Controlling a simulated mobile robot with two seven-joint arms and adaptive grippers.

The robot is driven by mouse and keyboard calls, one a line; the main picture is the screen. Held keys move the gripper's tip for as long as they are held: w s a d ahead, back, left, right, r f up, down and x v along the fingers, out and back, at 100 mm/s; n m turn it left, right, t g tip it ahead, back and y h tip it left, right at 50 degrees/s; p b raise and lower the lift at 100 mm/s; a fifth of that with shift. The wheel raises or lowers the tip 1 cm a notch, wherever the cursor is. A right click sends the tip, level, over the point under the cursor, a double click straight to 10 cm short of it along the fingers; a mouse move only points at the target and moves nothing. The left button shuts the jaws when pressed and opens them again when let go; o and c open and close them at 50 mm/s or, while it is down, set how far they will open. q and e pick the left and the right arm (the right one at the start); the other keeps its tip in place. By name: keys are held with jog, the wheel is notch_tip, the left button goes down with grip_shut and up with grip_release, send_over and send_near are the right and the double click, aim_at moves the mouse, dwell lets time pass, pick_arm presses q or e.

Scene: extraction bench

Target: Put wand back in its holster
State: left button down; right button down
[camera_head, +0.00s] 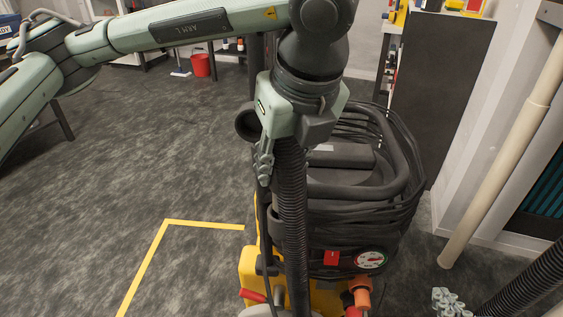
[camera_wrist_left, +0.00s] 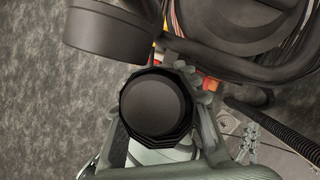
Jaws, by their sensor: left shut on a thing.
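My left gripper (camera_head: 266,165) is at the machine's left side, its fingers closed around a black round piece that I take for the wand (camera_wrist_left: 155,105). A black ribbed length (camera_head: 292,220) hangs down from this gripper in front of the machine. A dark open-ended cylinder (camera_head: 247,122), possibly the holster, is just left of the gripper. It also shows at the upper left of the left wrist view (camera_wrist_left: 108,28), apart from the held piece. My right gripper (camera_head: 447,302) is low at the right in the head view; its jaw opening is unclear.
The yellow-based machine (camera_head: 252,275) carries coiled black cable (camera_head: 385,190), a gauge (camera_head: 369,260) and an orange fitting (camera_head: 361,291). A cream pipe (camera_head: 500,170) and a black hose (camera_head: 530,280) are at right. Yellow tape (camera_head: 145,265) marks open floor at left.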

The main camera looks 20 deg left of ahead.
aim_at(281, 190)
pick_arm(q)
jog(key=shift+f+b, duration=2.35)
jog(key=c, duration=1)
grip_release()
jog(key=shift+c, duration=0.2)
jog(key=v, duration=1.2)
jog(key=shift+s, duration=0.1)
